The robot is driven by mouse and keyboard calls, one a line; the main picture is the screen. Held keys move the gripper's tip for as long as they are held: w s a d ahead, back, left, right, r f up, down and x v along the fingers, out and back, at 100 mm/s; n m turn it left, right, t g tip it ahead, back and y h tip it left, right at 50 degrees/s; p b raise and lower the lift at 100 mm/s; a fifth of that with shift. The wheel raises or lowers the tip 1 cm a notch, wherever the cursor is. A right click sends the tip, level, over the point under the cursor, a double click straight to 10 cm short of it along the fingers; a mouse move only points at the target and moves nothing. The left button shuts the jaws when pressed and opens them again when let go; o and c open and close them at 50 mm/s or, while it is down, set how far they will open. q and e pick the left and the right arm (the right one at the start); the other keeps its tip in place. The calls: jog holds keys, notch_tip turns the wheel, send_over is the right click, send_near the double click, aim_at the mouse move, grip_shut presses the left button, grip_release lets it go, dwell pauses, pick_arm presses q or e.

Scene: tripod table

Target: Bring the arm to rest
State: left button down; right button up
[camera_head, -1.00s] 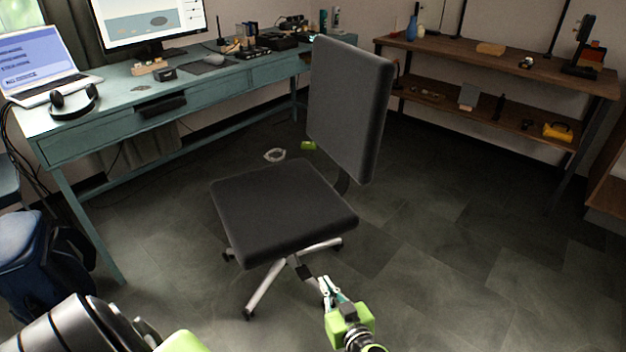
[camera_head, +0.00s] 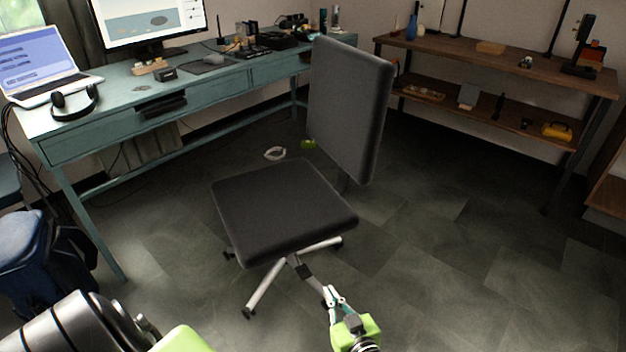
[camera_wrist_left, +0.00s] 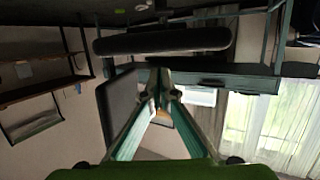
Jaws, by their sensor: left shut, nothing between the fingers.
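My left gripper (camera_head: 333,298) is near the bottom middle of the head view, with a green body and thin teal fingers. Its fingers are closed together and hold nothing. In the left wrist view the two fingers (camera_wrist_left: 158,88) meet at their tips with nothing between them. The gripper appears just in front of the base of a dark office chair (camera_head: 283,205); I cannot tell whether they touch. Part of my left arm fills the lower left corner. My right gripper is not in view.
A teal desk (camera_head: 120,115) with a laptop (camera_head: 45,72) and monitor stands at the back left. A wooden shelf (camera_head: 480,70) stands at the back right. A blue bag (camera_head: 45,255) is at the left edge. The floor right of the chair is clear.

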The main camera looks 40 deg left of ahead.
pick_arm(q)
jog(key=shift+s+d+f, duration=0.1)
jog(key=shift+d, duration=0.2)
